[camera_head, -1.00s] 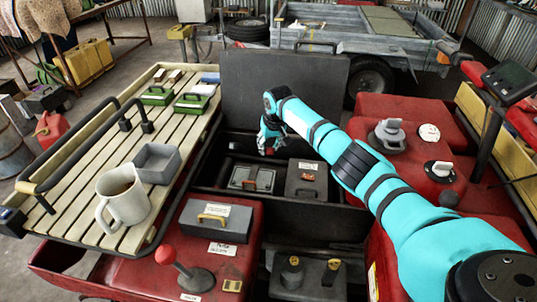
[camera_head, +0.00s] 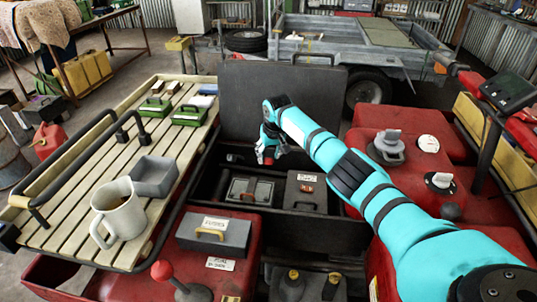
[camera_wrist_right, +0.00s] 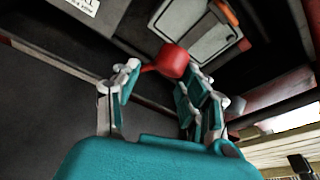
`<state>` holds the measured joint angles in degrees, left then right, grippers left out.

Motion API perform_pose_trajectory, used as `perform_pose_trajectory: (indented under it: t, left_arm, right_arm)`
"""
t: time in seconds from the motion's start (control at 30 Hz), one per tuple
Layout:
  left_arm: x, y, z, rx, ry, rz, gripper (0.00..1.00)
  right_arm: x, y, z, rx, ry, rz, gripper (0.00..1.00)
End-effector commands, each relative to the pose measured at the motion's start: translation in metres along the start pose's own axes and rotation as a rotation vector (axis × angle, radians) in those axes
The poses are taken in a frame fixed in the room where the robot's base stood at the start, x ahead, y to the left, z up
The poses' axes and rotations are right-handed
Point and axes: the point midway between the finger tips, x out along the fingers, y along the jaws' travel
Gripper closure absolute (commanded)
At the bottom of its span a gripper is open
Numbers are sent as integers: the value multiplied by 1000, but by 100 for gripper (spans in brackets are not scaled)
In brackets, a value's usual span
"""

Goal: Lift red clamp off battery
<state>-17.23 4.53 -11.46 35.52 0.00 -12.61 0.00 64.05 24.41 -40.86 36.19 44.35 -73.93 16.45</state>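My right gripper (camera_head: 268,148) is over the back of the dark open compartment in the head view. In the right wrist view the red clamp (camera_wrist_right: 173,61) sits between the fingertips of this gripper (camera_wrist_right: 160,72), touched from both sides; the fingers are closed around it. In the head view only a small red bit of it shows below the fingers. The clamp looks clear of the box lid behind it. I cannot tell surely which thing is the battery; a dark block with two brass-topped posts (camera_head: 312,284) stands at the bottom of the head view. My left gripper is not in view.
A grey latched box (camera_head: 250,191) and a dark labelled box (camera_head: 305,190) lie in the compartment. An upright black lid (camera_head: 282,98) stands behind the gripper. A mug (camera_head: 118,210) and grey tray (camera_head: 155,176) stand on the slatted rack (camera_head: 72,234) at left.

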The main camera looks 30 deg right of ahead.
Motion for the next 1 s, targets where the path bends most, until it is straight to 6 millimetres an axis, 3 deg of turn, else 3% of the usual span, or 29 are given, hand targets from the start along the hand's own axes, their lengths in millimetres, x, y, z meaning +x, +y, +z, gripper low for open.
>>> perform_pose_trajectory:
  t: [0.27,0.7,1.0]
  left_arm:
    - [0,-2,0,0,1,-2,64]
    - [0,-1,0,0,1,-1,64]
    - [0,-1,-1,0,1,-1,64]
  right_arm:
    - [-10,2,1,0,-6,4,61]
    - [-95,1,-1,-1,1,2,61]
    - [-118,0,-1,1,-2,2,61]
